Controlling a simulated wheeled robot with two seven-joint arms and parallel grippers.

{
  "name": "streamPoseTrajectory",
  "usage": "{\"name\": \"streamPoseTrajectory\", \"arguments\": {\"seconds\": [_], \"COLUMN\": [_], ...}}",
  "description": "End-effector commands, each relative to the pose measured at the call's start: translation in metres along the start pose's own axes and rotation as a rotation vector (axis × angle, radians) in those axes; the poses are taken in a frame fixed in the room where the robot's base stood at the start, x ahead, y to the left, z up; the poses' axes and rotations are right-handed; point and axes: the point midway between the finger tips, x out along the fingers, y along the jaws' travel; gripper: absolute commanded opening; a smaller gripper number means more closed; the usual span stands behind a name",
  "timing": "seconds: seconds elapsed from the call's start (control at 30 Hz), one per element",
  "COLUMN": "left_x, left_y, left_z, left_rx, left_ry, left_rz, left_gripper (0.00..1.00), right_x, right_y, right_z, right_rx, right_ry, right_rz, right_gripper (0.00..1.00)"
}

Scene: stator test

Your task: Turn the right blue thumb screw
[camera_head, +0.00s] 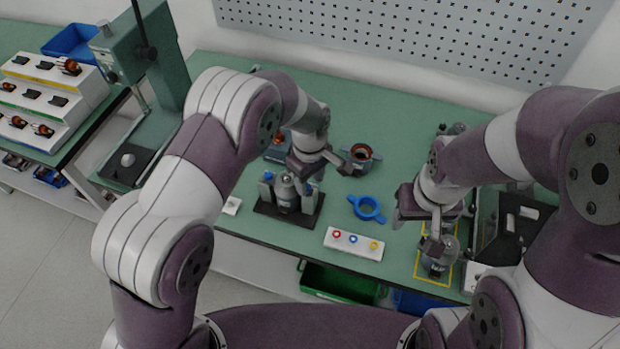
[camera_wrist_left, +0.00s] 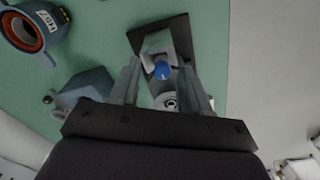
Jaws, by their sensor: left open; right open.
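The fixture (camera_head: 287,197) is a grey metal clamp on a black base plate (camera_head: 270,212), standing on the green table. Its left blue thumb screw (camera_head: 268,176) shows in the head view. The right blue thumb screw (camera_head: 308,189) is small there, close under my left gripper (camera_head: 314,168). In the left wrist view, a blue screw head (camera_wrist_left: 162,70), which looks like the right one, sits between the open fingers of my left gripper (camera_wrist_left: 162,85), apart from both. My right gripper (camera_head: 420,228) is open above a grey round part (camera_head: 440,258) in a yellow-marked area.
A blue ring with handles (camera_head: 366,208) and a white button box (camera_head: 354,243) lie right of the fixture. A grey housing with an orange-red ring (camera_head: 360,157) stands behind, also in the left wrist view (camera_wrist_left: 32,32). A green press (camera_head: 150,60) stands at the left.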

Motion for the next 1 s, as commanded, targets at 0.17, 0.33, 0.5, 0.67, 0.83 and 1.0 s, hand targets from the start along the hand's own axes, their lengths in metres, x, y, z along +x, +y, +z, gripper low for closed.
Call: {"name": "streamPoseTrajectory", "arguments": {"seconds": [0.17,0.33,0.5,0.67,0.83,1.0], "left_x": [0.0131,0.0144,0.0141,0.014,0.0139,0.0139], "left_y": [0.0002,0.0002,0.0003,0.0001,0.0,0.0001], "left_z": [-0.0003,-0.0003,-0.0004,-0.0008,-0.0011,-0.0013], "left_rx": [0.0,0.0,0.0,0.001,0.017,0.081], "left_ry": [0.0,0.001,0.001,0.001,0.002,0.002], "left_rz": [0.001,0.002,0.002,0.002,0.001,0.002], "left_gripper": [0.46,0.46,0.11,0.0,0.0,0.0], "right_x": [-0.0031,-0.0026,-0.0026,-0.0025,-0.0024,-0.0018], "right_y": [-0.0002,-0.0001,-0.0001,-0.0001,-0.0001,-0.0001], "right_z": [-0.0004,-0.0003,-0.0003,-0.0003,-0.0003,-0.0002], "right_rx": [0.0,0.0,0.0,0.0,0.0,0.0], "right_ry": [0.0,0.0,0.0,0.0,0.0,0.0], "right_rz": [0.0,0.0,0.0,0.0,0.0,0.0], "right_gripper": [0.55,0.55,0.55,0.55,0.55,0.55]}}
